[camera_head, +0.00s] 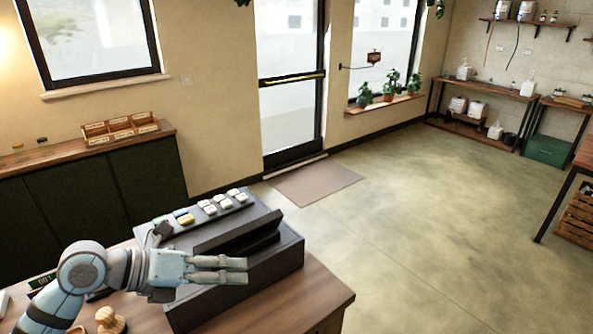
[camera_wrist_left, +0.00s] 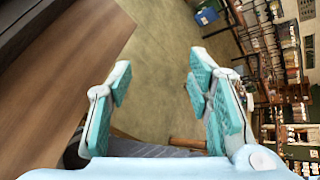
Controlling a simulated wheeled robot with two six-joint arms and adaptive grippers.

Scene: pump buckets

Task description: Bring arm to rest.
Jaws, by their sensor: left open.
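My left arm comes in from the lower left of the head view. Its left gripper (camera_head: 246,270) is stretched to the right in front of a dark machine with several light keys (camera_head: 290,250) on the wooden counter. In the left wrist view the left gripper (camera_wrist_left: 160,90) is open, its two teal-padded fingers wide apart with nothing between them. Floor shows through the gap. My right gripper is not in view.
The wooden counter (camera_head: 310,298) ends just right of the machine. A wooden knob-like item (camera_head: 110,320) stands near the arm's base. Beyond are a doormat (camera_head: 312,182), wide clear floor and shelves (camera_head: 486,88) with bottles. A dark table (camera_head: 563,190) stands at right.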

